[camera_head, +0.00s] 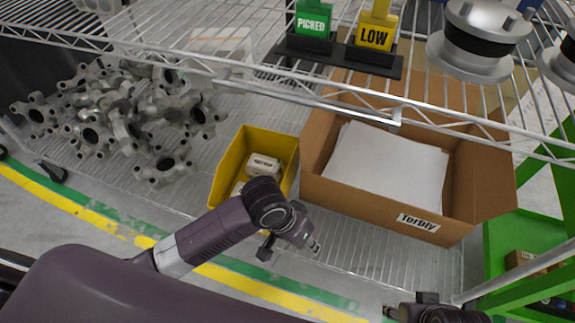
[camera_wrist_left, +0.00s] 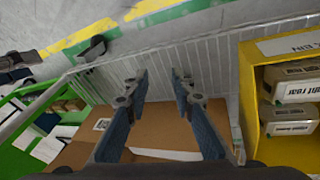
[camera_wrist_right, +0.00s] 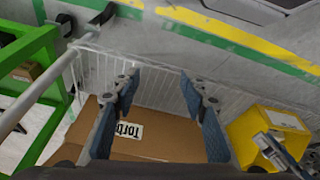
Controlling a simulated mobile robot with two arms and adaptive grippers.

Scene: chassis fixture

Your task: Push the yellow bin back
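The yellow bin (camera_head: 226,178) stands on the wire shelf, left of the cardboard box, with small labelled boxes (camera_head: 264,165) inside. My left forearm covers its front right part in the head view. My left gripper (camera_head: 290,248) is open and empty, in front of the gap between bin and cardboard box. In the left wrist view the bin (camera_wrist_left: 250,95) is at the right, apart from the fingers (camera_wrist_left: 160,82). My right gripper (camera_wrist_right: 158,85) is open and empty, over the front of the cardboard box in its wrist view. There the bin (camera_wrist_right: 240,130) shows at right.
The cardboard box (camera_head: 390,212) labelled "Torbiy" holds a white sheet, close right of the bin. Several grey metal castings (camera_head: 125,115) lie left. An upper wire shelf (camera_head: 400,115) with PICKED and LOW signs overhangs. A green frame (camera_head: 510,250) stands right.

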